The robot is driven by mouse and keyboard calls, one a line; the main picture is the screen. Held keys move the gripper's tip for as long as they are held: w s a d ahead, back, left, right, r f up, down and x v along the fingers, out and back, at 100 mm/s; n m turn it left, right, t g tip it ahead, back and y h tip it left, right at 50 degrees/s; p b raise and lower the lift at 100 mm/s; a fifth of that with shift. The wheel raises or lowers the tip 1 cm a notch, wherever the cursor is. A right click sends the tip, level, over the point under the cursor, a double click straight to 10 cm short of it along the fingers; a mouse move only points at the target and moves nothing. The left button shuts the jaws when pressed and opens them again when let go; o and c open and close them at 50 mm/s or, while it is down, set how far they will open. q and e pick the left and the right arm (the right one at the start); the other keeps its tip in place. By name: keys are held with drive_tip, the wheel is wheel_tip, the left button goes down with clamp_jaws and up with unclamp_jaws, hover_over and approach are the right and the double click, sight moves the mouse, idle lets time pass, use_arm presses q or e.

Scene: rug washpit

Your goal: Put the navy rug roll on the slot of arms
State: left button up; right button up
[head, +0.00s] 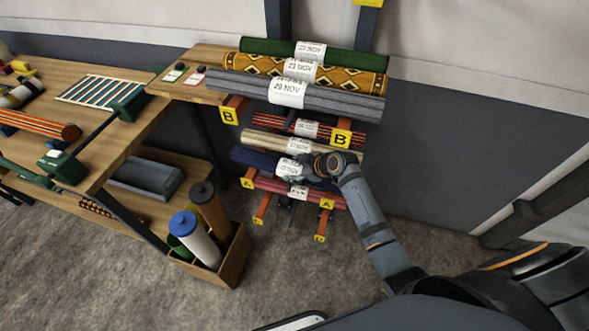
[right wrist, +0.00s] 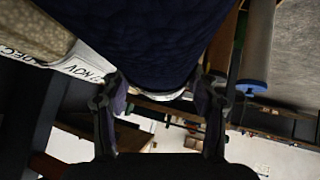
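The navy rug roll (head: 250,158) is in the wall rack in the head view, below a cream roll (head: 262,140) and above a dark red roll (head: 268,187). It has a white paper band. My right gripper (head: 312,168) is at the roll, just right of its band. In the right wrist view the navy roll (right wrist: 145,35) fills the top, between the two fingers of my right gripper (right wrist: 160,95). Whether the fingers press on it I cannot tell. Rack arms carry yellow tags B (head: 229,116) and A (head: 327,204). My left gripper is out of view.
Above are a grey roll (head: 335,100), a gold patterned roll (head: 345,80) and a green roll (head: 350,60). A workbench (head: 150,115) stands left of the rack. A wooden box (head: 232,262) with upright rolls stands on the floor. Floor in front of the rack is clear.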

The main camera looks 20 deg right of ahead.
drive_tip(key=o, duration=0.3)
drive_tip(key=shift+r, duration=0.1)
drive_tip(key=v, duration=1.1)
drive_tip(key=shift+s+d+r, duration=0.15)
drive_tip(key=shift+s+r, duration=0.15)
drive_tip(key=shift+r, duration=0.05)
